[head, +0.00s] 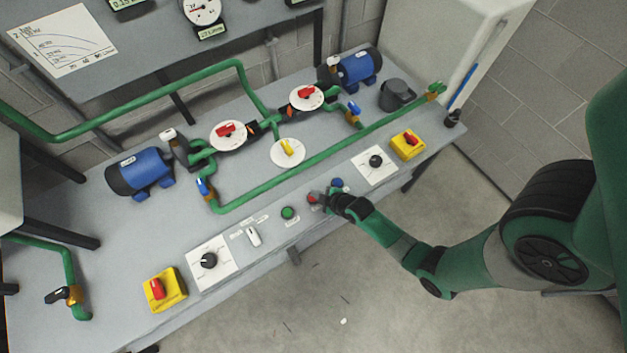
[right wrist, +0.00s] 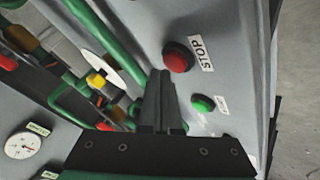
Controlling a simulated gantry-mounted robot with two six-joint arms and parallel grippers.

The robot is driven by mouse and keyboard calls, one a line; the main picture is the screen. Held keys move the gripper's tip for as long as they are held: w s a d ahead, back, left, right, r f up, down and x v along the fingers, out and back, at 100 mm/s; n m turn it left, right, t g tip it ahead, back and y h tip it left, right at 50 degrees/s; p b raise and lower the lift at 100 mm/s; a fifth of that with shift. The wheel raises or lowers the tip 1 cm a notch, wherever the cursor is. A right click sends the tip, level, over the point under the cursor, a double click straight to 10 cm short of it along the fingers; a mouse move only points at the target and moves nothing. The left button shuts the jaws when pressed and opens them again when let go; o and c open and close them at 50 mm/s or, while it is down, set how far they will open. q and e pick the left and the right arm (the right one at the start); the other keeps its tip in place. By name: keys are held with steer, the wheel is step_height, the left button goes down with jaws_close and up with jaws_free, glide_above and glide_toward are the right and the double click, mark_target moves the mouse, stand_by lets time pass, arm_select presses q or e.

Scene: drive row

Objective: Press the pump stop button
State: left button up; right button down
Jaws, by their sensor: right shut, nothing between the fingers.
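The red stop button (head: 312,198) sits on the front panel of the bench (head: 120,230). In the right wrist view the red button (right wrist: 178,57) stands out from the panel beside a STOP label (right wrist: 203,53). My right gripper (head: 327,197) is shut and empty, close by the red button in the head view and partly covering its surroundings. In the right wrist view its closed fingertips (right wrist: 161,73) point at the panel just beside the red button. I cannot tell whether they touch it. My left gripper is not in view.
A green button (head: 288,213) is left of the red one, and a blue button (head: 337,183) is right of it. Yellow boxes with red switches (head: 165,290) (head: 408,145) stand at both ends. A green pipe (head: 290,165) runs behind the buttons. The floor in front is free.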

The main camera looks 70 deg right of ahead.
steer(key=shift+f+b, duration=0.35)
steer(key=shift+f, duration=0.15)
stand_by(0.3)
steer(key=shift+r+p, duration=0.45)
step_height(320, 180, up, 6)
steer(key=p, duration=0.6)
stand_by(0.7)
